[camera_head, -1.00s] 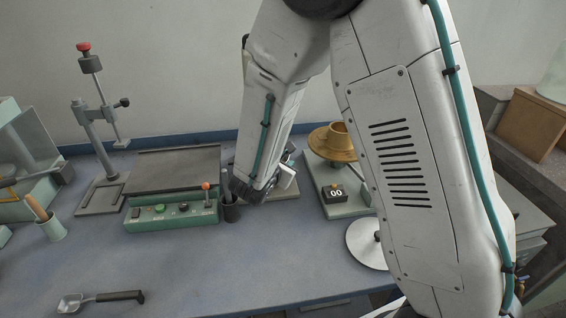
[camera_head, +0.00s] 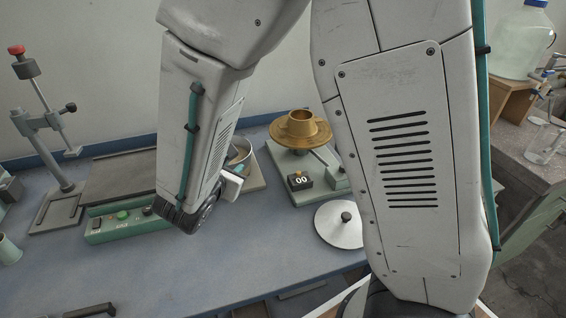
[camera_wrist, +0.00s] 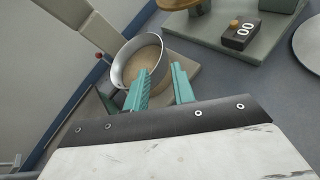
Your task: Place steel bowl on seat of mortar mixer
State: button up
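The steel bowl (camera_wrist: 122,66) shows in the wrist view, with a tan inside. My gripper (camera_wrist: 160,70) has two teal fingers, spread apart with a gap. In the wrist view the left finger overlaps the bowl's inside and the right one lies outside its rim; contact cannot be told.
A brass flow table (camera_head: 300,128) with a counter box (camera_head: 300,181) stands right of the bowl. A steel disc with a black knob (camera_head: 340,224) lies in front of it. A green control box (camera_head: 125,220) and a stand (camera_head: 45,150) are left. The front bench is mostly clear.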

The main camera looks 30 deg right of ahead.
jog(key=s+d+r+m+g, duration=0.8)
jog(key=s+d+m, duration=0.3)
jog(key=d+m, duration=0.2)
jog(key=s+a+r+m+y, duration=0.1)
jog(key=s+r+m+y, duration=0.1)
jog(key=s+m+y, duration=0.2)
jog(key=s+a+r+m+y, duration=0.2)
jog(key=s+r+m+y, duration=0.1)
jog(key=s+m, duration=0.4)
jog(key=s+y, duration=0.1)
jog(key=s, duration=0.2)
jog(key=shift+s+r+g+y, duration=0.15)
jog(key=shift+r+g+y, duration=0.15)
jog(key=shift+g+y, duration=0.1)
